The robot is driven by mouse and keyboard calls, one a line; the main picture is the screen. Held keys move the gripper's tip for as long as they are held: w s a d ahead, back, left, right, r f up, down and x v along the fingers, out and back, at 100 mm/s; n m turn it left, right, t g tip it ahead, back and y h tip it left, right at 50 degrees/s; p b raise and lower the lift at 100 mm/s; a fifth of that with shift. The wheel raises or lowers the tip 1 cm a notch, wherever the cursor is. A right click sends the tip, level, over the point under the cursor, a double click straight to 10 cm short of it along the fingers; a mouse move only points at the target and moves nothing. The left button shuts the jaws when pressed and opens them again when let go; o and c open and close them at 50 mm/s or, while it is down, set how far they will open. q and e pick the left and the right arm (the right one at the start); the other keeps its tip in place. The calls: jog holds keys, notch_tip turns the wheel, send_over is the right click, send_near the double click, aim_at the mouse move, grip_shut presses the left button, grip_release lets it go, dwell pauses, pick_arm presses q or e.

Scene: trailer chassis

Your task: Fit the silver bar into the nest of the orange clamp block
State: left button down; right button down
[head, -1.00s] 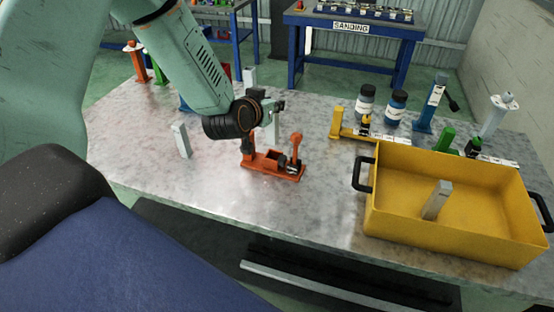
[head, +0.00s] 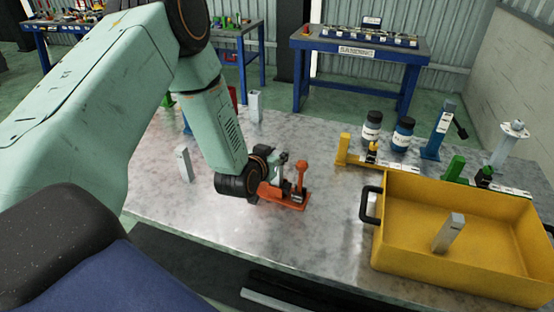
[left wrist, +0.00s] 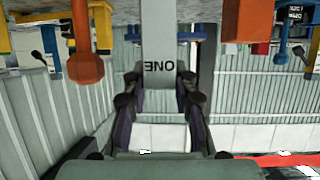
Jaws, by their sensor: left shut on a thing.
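My left gripper (head: 276,163) is low at the orange clamp block (head: 284,199). It is shut on the silver bar, which shows clearly in the left wrist view (left wrist: 158,35) between both fingers (left wrist: 158,88), with the word ONE on its face. In the head view the arm and gripper hide most of the held bar. The block's orange handle (head: 301,170) stands up just right of the gripper and shows in the left wrist view (left wrist: 86,68). The nest is hidden, so I cannot tell whether the bar's end is in it. My right gripper is not in view.
Other silver bars stand upright at the left (head: 183,164) and back (head: 255,106). Another leans in the yellow bin (head: 400,262) at the right. A yellow clamp (head: 343,150), two bottles (head: 371,126) and a blue clamp (head: 440,128) stand behind. The tabletop before the block is clear.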

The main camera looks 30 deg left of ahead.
pick_arm(q)
jog(key=shift+d+f, duration=0.3)
jog(key=shift+f, duration=0.25)
jog(key=shift+w, duration=0.1)
jog(key=shift+a+f, duration=0.1)
jog(key=shift+f, duration=0.15)
jog(key=c, duration=1.3)
grip_release()
jog(key=shift+a, duration=0.1)
jog(key=shift+o, duration=1.1)
jog(key=shift+s+r, duration=0.15)
jog(key=shift+s, duration=0.05)
jog(key=shift+w, duration=0.1)
